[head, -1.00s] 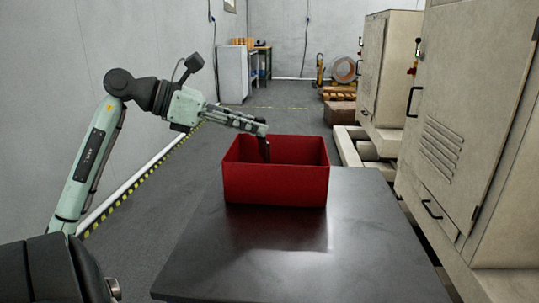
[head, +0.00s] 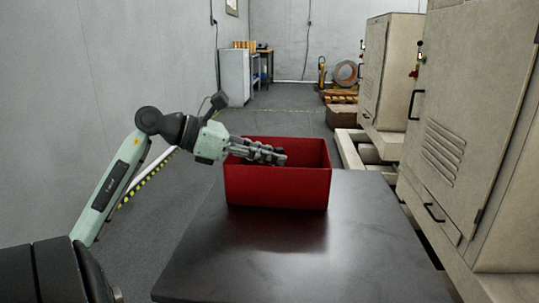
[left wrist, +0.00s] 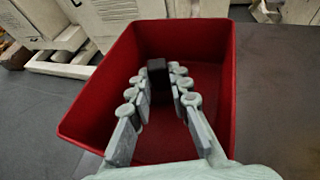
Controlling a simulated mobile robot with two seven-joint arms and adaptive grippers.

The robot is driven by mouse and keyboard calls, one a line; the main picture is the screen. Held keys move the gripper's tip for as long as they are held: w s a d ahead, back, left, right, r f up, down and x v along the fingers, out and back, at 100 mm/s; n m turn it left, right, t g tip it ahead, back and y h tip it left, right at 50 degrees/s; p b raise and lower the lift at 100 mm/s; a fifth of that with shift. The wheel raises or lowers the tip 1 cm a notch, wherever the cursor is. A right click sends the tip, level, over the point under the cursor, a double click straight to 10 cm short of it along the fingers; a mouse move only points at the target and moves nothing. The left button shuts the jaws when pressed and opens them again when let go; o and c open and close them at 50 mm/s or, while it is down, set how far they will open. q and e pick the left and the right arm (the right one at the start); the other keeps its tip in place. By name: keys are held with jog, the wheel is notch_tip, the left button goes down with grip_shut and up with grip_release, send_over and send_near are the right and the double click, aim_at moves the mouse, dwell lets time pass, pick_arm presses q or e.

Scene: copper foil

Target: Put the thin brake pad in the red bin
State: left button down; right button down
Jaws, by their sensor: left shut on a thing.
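The red bin (head: 276,188) stands on the dark table, with its open top facing up. My left gripper (head: 274,157) reaches in from the left and is over the bin's opening, with its fingertips at about rim height or a little below. In the left wrist view the gripper (left wrist: 161,72) is shut on a small dark block, the thin brake pad (left wrist: 157,82), inside the outline of the red bin (left wrist: 222,90). In the head view the pad is hidden behind the bin's front wall. My right gripper is not in view.
The dark table top (head: 300,260) is clear in front of the bin. Beige cabinets (head: 470,130) stand close along the right. A grey wall is on the left. A workbench (head: 262,65) and a pallet (head: 340,97) are far back.

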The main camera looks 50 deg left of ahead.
pick_arm(q)
jog(key=c, duration=1.4)
grip_release()
jog(key=shift+f, duration=0.1)
jog(key=v, duration=1.2)
